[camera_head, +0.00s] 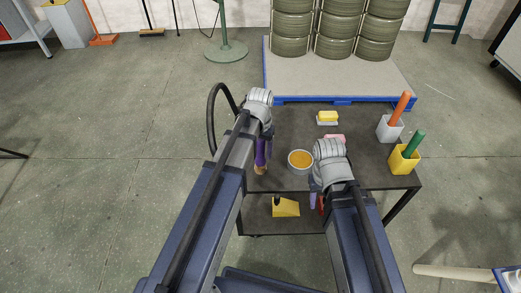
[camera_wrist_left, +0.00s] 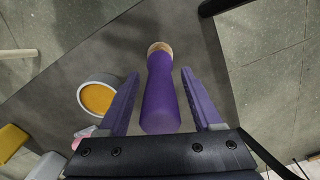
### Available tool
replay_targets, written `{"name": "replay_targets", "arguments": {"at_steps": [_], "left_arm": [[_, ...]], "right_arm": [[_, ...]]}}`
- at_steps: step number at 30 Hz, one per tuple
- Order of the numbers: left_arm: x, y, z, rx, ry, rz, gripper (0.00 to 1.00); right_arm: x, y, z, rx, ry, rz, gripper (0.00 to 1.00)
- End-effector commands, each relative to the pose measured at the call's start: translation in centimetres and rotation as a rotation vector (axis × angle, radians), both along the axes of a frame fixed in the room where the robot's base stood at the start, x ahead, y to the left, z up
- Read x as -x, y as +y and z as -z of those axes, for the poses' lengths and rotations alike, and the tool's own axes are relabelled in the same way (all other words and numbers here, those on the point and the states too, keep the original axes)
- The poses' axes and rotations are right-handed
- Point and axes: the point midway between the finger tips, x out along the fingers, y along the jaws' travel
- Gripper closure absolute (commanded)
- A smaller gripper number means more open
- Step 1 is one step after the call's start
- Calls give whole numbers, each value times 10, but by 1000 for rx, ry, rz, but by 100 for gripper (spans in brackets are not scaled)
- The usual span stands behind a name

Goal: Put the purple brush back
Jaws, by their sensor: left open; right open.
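The purple brush (camera_wrist_left: 160,95) has a smooth purple handle and a pale tan end; its handle is between the fingers of my left gripper (camera_wrist_left: 160,76), with gaps on both sides. In the head view the brush's tan end (camera_head: 260,169) shows above the dark table while my left gripper (camera_head: 264,151) hides part of the handle. My left gripper is open. My right gripper (camera_head: 316,200) is open at the table's near edge, mostly hidden by its own arm. A grey holder (camera_head: 389,129) holds an orange brush (camera_head: 403,103), and a yellow holder (camera_head: 403,161) holds a green brush (camera_head: 414,143).
A round bowl of orange contents (camera_head: 300,161) stands between my grippers. A yellow sponge on a dish (camera_head: 327,118) and a pink item (camera_head: 336,138) lie farther back. A yellow object (camera_head: 285,207) is on the lower shelf. A pallet with drums (camera_head: 335,85) stands behind the table.

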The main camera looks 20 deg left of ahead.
Motion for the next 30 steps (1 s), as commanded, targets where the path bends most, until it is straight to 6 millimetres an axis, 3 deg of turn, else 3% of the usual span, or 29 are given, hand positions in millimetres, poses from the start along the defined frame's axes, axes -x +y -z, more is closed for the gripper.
{"name": "replay_targets", "arguments": {"at_steps": [11, 30], "left_arm": [[0, 0, -18, 0, 0, 0, 33], [0, 0, -109, 0, 0, 0, 33]], "right_arm": [[0, 0, -19, 0, 0, 0, 50], [0, 0, -109, 0, 0, 0, 50]]}}
